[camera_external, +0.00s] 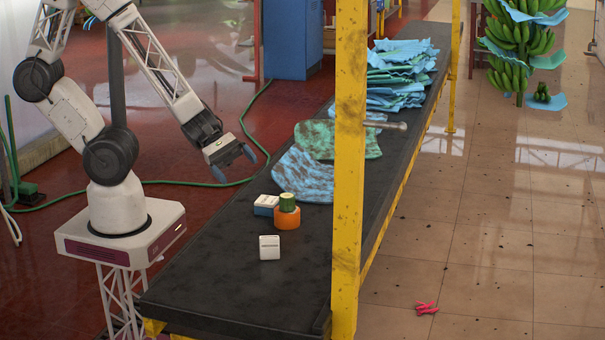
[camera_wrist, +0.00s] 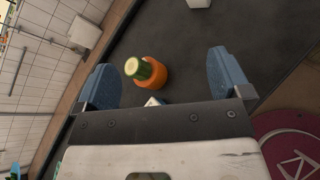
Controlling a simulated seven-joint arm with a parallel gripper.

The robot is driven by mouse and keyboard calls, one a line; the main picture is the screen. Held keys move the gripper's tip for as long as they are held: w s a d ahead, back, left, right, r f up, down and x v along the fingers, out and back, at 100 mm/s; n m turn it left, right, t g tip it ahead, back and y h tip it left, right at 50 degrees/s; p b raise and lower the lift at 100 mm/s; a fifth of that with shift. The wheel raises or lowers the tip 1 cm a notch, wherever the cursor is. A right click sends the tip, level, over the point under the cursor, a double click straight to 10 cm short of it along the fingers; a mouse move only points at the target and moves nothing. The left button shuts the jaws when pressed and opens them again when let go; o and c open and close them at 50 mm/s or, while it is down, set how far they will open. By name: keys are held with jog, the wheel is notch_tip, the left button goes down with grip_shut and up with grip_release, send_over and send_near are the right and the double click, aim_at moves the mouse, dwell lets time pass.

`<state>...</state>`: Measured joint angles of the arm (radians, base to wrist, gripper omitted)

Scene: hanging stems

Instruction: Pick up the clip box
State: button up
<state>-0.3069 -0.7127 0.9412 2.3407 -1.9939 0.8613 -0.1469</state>
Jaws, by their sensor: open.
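Two small boxes lie on the dark table, and I cannot tell for sure which is the clip box. One is a plain white box (camera_external: 269,247) with a seam line, near the front; its edge shows at the top of the wrist view (camera_wrist: 198,3). The other is a blue box with a white top (camera_external: 266,204), beside an orange cup-like thing; it is mostly hidden by my gripper body in the wrist view (camera_wrist: 154,101). My gripper (camera_external: 236,164) is open and empty, above and left of the boxes; its blue fingers are spread in the wrist view (camera_wrist: 162,74).
An orange round thing (camera_external: 287,217) with a green cylinder (camera_external: 287,201) on top touches or nearly touches the blue box. Crumpled blue-green sheets (camera_external: 305,178) lie behind. A yellow post (camera_external: 348,200) stands at the table's right edge. The table (camera_external: 215,270) is clear at the front left.

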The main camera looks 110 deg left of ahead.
aim_at(265, 200)
jog(key=a+f+n+y, duration=0.2)
jog(key=a+f+n, duration=0.1)
jog(key=s+a+f+n+t+y, duration=0.1)
jog(key=a+f+n+y, duration=0.1)
jog(key=a+f+n, duration=0.1)
jog(key=a+f+n+t+y, duration=0.1)
jog(key=a+f+n+y, duration=0.2)
jog(key=f+n, duration=0.2)
jog(key=shift+s+a, duration=0.35)
jog(key=shift+a, duration=0.05)
jog(key=shift+x, duration=1.3)
jog(key=shift+x, duration=2.65)
jog(key=c, duration=1)
jog(key=shift+r, duration=0.1)
